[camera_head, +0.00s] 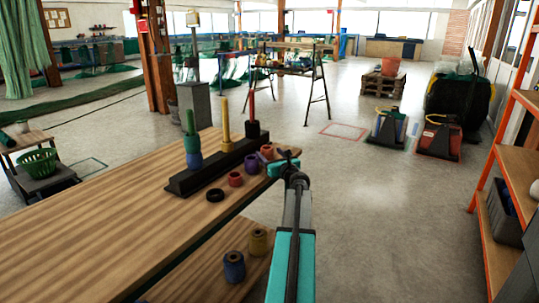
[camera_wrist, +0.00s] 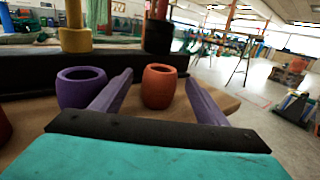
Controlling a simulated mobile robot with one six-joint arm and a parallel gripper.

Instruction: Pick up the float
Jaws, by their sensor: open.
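My gripper (camera_wrist: 159,76) is open at the table's right edge. In the wrist view an orange float (camera_wrist: 158,86) stands upright between its two fingers, with a gap on each side. The same float shows in the head view (camera_head: 267,152), beside my gripper there (camera_head: 283,163). A purple float (camera_wrist: 80,88) stands just left of the left finger; it also shows in the head view (camera_head: 252,164). A red float (camera_head: 235,179) and a dark float (camera_head: 215,195) continue the row on the wooden table (camera_head: 110,215).
A black stand (camera_head: 215,167) with green (camera_head: 190,123), yellow (camera_head: 225,120) and red (camera_head: 251,104) pegs lies behind the row. Blue (camera_head: 234,267) and olive (camera_head: 258,242) floats stand on a lower board. Orange shelving (camera_head: 510,150) is at right. Floor between is open.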

